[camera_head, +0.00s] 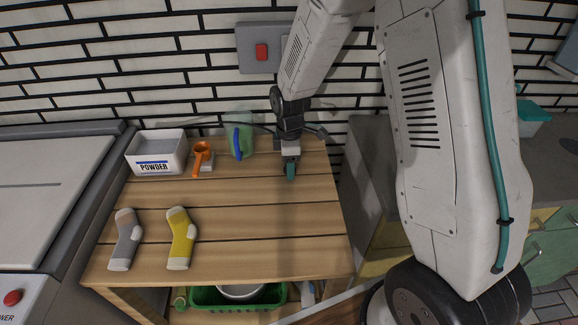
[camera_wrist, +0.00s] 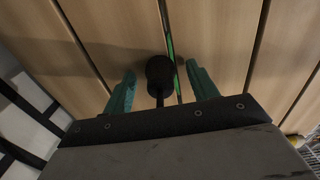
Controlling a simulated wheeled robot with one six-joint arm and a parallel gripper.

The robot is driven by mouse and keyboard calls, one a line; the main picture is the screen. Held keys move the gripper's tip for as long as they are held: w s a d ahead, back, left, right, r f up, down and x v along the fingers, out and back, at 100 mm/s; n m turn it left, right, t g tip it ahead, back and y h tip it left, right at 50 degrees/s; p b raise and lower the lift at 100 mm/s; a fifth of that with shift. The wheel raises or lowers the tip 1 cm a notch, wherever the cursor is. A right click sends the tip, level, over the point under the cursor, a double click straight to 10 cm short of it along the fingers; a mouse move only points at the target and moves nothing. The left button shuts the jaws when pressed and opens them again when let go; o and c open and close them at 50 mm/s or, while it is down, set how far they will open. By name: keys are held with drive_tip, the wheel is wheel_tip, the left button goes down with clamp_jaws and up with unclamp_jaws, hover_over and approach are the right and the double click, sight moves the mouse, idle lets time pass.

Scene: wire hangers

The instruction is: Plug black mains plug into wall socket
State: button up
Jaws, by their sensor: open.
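My gripper (camera_head: 291,172) is over the back right part of the wooden table, pointing down. In the wrist view its two teal fingers (camera_wrist: 161,75) are apart. A black round-headed plug (camera_wrist: 159,68) shows between them, with a gap on each side, and its dark cable runs back toward the gripper body. I cannot tell how far the plug is below the fingertips. In the head view the plug is not clearly visible. A grey wall plate (camera_head: 246,47) with a red switch is on the brick wall behind my arm. My arm hides its right part, and no socket holes can be made out.
On the table (camera_head: 240,220) are a white powder box (camera_head: 156,160), an orange scoop (camera_head: 202,153), a green bottle (camera_head: 240,142) and two socks, grey (camera_head: 124,240) and yellow (camera_head: 181,238). The table's front right is clear. A green basket (camera_head: 205,297) is below.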

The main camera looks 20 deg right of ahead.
drive_tip(key=c, duration=1)
drive_tip(key=shift+r, duration=0.1)
drive_tip(key=shift+r, duration=0.45)
drive_tip(key=r, duration=0.1)
drive_tip(key=s+r, duration=0.1)
drive_tip(key=shift+d+r, duration=0.35)
drive_tip(key=shift+d, duration=0.05)
drive_tip(key=s+d, duration=0.3)
drive_tip(key=s+d+r, duration=0.1)
drive_tip(key=s+d, duration=0.2)
drive_tip(key=s, duration=0.1)
drive_tip(key=s+d, duration=0.4)
drive_tip(key=shift+r, duration=0.15)
drive_tip(key=shift+a, duration=0.15)
